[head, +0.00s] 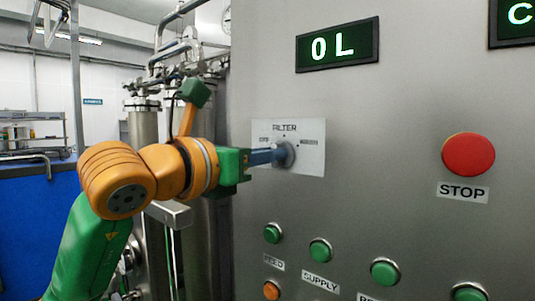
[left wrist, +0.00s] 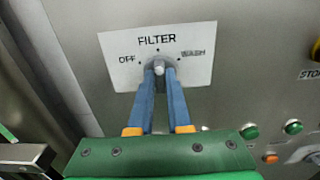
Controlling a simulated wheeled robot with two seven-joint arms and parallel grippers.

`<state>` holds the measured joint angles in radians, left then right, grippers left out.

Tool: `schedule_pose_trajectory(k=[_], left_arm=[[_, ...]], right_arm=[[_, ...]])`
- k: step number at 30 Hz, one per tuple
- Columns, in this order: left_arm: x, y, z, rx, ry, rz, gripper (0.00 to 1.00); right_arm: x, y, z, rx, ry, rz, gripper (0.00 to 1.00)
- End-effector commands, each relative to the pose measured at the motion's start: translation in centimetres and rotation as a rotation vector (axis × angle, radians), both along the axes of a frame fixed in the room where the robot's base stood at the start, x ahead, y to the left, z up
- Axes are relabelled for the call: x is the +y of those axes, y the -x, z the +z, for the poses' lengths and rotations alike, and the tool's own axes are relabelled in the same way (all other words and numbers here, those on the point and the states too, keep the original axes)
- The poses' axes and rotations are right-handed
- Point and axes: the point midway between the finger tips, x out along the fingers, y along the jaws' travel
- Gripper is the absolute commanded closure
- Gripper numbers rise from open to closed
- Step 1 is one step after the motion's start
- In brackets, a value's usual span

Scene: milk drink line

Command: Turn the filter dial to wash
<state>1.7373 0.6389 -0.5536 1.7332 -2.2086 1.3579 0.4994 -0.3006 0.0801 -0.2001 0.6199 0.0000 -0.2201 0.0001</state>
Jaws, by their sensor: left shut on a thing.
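The filter dial (head: 285,154) is a grey knob on a white label plate (head: 313,160) on the steel panel. In the left wrist view the dial (left wrist: 158,66) sits between the words OFF on the left and WASH on the right, under the word FILTER. My left gripper (head: 276,156) reaches it from the left, with its blue fingers (left wrist: 159,80) on both sides of the knob, shut on it. The fingers hide part of the dial, and I cannot tell which mark it points to. My right gripper is not in view.
A red STOP button (head: 468,154) is on the panel to the right. Green buttons (head: 320,250) and an orange one (head: 271,290) sit below the dial. A display (head: 338,46) above reads 0 L. Steel pipes and tanks (head: 145,125) stand behind my left arm.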

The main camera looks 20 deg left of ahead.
Motion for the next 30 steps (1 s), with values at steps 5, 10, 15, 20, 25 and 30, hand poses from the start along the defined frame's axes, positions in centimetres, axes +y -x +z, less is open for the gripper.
schedule_pose_trajectory(k=[5,10,15,20,25,30], left_arm=[[0.0,-0.01,-0.01,-0.003,-0.011,0.0,1.0],[-0.01,-0.01,0.03,-0.023,-0.064,0.001,1.0],[0.01,-0.01,0.02,-0.062,-0.174,0.003,1.0],[-0.1,0.04,0.05,-0.114,-0.313,0.001,1.0],[-0.13,0.04,0.0,-0.168,-0.466,0.002,1.0],[-0.22,0.07,0.0,-0.224,-0.613,0.002,1.0]], right_arm=[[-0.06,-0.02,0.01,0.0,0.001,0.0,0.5],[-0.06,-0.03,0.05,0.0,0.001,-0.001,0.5],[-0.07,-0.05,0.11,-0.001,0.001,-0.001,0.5],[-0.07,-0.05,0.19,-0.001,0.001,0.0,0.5],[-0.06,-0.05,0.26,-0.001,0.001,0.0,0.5],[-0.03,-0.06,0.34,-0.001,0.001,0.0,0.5]])
